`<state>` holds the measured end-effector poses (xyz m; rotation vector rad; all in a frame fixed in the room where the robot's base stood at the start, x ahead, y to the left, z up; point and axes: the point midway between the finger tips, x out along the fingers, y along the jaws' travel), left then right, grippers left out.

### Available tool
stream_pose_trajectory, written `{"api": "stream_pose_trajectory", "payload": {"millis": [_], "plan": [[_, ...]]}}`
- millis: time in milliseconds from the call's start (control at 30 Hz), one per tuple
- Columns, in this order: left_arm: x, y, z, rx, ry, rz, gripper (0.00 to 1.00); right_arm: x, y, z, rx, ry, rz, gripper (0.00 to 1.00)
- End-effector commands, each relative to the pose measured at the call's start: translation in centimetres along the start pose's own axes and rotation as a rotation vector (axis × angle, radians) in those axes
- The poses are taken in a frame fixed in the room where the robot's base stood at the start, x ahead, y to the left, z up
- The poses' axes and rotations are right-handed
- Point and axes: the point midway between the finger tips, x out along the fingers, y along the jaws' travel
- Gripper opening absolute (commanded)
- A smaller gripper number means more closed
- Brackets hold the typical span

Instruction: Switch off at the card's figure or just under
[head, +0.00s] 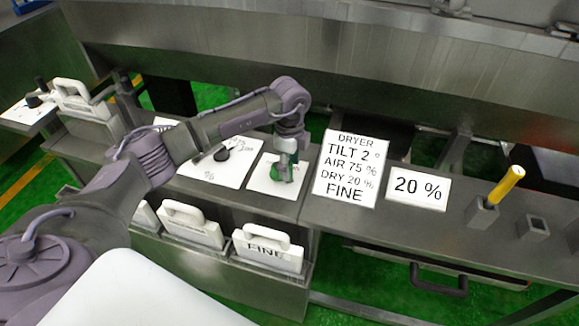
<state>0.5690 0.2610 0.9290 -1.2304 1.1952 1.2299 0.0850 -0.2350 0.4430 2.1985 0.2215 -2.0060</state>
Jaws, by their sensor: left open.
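The white card (346,168) stands on the bench and reads DRYER, TILT 2°, AIR 75 %, DRY 20 %, FINE. A white readout sign (418,188) to its right shows 20 %. My left gripper (285,172) is open and points down over a white plate (267,186) left of the card. A green switch (276,175) on this plate shows beside and behind the fingers. They partly hide it, so contact and its setting cannot be told. My right gripper is not in view.
A dial plate with a black knob (222,154) lies to the left, partly behind my arm. White handled plates, one marked FINE (268,254), stand in a front rack. A yellow-handled lever (506,184) stands in a socket at right, beside an empty socket (533,228).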

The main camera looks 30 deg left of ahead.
Motion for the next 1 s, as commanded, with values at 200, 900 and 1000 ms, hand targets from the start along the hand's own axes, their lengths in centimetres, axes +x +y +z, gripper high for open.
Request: {"api": "stream_pose_trajectory", "payload": {"millis": [200,900,1000], "plan": [[-4.8,-0.1,0.0,0.002,0.002,-0.006,0.53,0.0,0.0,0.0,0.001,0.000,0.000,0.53],[-10.7,0.0,0.0,0.000,0.000,-0.001,0.53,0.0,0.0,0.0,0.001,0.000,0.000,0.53],[-10.7,0.0,0.0,0.000,0.000,-0.001,0.53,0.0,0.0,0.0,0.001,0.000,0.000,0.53]]}}
